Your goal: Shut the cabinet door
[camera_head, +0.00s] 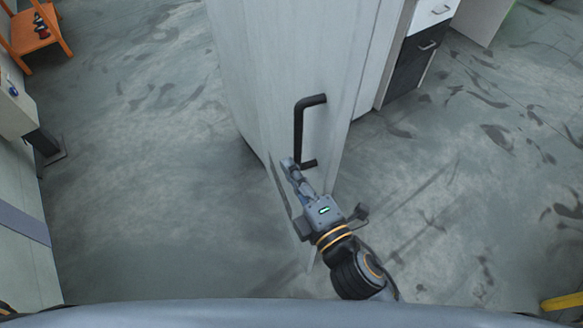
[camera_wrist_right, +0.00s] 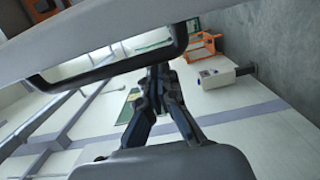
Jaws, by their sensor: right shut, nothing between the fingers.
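The cabinet door (camera_head: 285,75) is a tall pale grey panel in the middle of the head view. A black bar handle (camera_head: 299,125) stands upright near its right edge. How far the door stands open is hard to tell. My right gripper (camera_head: 288,163) is shut and empty, its fingertips close beside the lower end of the handle. In the right wrist view the shut fingers (camera_wrist_right: 160,72) point past the handle (camera_wrist_right: 110,68), with the door (camera_wrist_right: 100,28) along the top. Whether they touch it cannot be told. My left gripper is not in view.
White and dark drawers (camera_head: 412,55) stand to the right of the door.

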